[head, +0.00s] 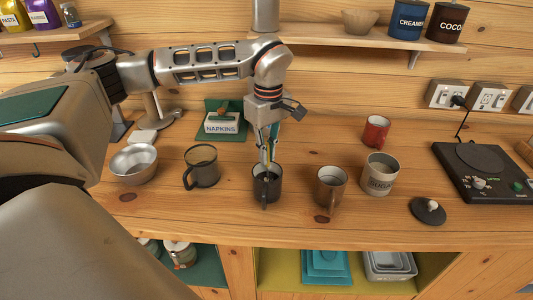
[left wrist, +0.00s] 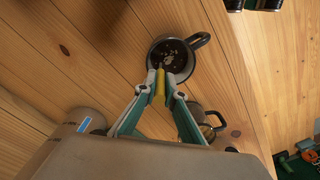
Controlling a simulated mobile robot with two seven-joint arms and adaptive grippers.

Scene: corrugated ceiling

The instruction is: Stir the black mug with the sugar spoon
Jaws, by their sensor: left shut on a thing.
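The black mug (head: 259,189) stands upright on the counter, its handle toward me. In the left wrist view the mug (left wrist: 152,57) shows dark contents with pale specks. My left gripper (head: 267,156) points down right above the mug. It is shut on the sugar spoon, whose yellow handle (left wrist: 160,88) shows between the fingertips in the left wrist view. The spoon's lower end is hidden, so I cannot tell how deep it reaches. The sugar canister (head: 379,183) stands open to the right. My right gripper is out of view.
A dark mug (head: 203,175) and a metal bowl (head: 133,165) stand left of the black mug. A brown mug (head: 329,190) stands close on its right. A red mug (head: 376,132), a dark lid (head: 428,211) and a hot plate (head: 487,190) are farther right. A napkin holder (head: 222,125) is behind.

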